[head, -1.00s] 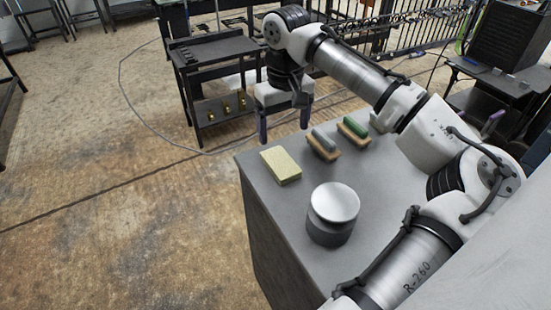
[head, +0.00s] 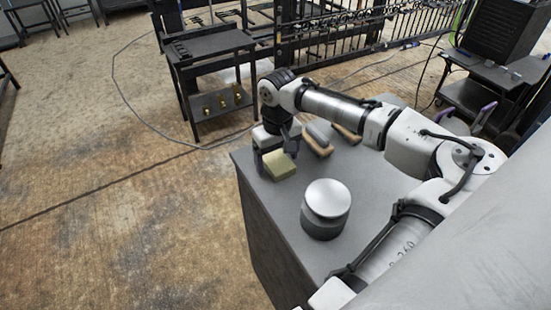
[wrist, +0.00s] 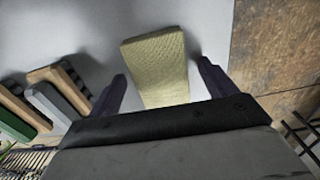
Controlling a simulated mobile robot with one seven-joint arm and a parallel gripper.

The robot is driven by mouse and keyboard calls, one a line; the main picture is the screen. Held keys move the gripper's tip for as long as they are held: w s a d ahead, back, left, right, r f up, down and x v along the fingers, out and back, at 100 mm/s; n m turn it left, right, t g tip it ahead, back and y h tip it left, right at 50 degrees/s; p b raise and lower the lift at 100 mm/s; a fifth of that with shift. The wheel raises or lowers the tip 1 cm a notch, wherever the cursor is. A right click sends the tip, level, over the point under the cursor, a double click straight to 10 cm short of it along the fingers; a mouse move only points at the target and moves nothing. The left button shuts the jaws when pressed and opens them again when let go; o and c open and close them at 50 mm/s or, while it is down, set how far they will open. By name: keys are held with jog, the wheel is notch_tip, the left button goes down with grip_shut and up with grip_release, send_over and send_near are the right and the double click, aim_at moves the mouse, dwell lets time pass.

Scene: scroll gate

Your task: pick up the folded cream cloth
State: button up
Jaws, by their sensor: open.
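The folded cream cloth (head: 280,165) is a pale yellow block lying flat near the far left corner of the grey worktop (head: 370,205). In the wrist view the cloth (wrist: 157,68) extends ahead of my gripper (wrist: 162,85), with one purple finger on each side and a gap to both. My gripper is open and empty. In the head view my gripper (head: 272,150) is low at the far side of the cloth, its fingers mostly hidden. I cannot tell the exact height of the fingertips over the worktop.
A round grey canister with a pale lid (head: 326,200) stands nearer on the worktop. The worktop edge is close to the cloth. A dark cart (head: 212,70) stands beyond.

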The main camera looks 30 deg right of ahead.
aim_at(277, 160)
jog(key=c, duration=1.1)
jog(key=shift+r, duration=0.1)
notch_tip(277, 160, up, 20)
jog(key=b, duration=0.2)
jog(key=shift+b, duration=0.35)
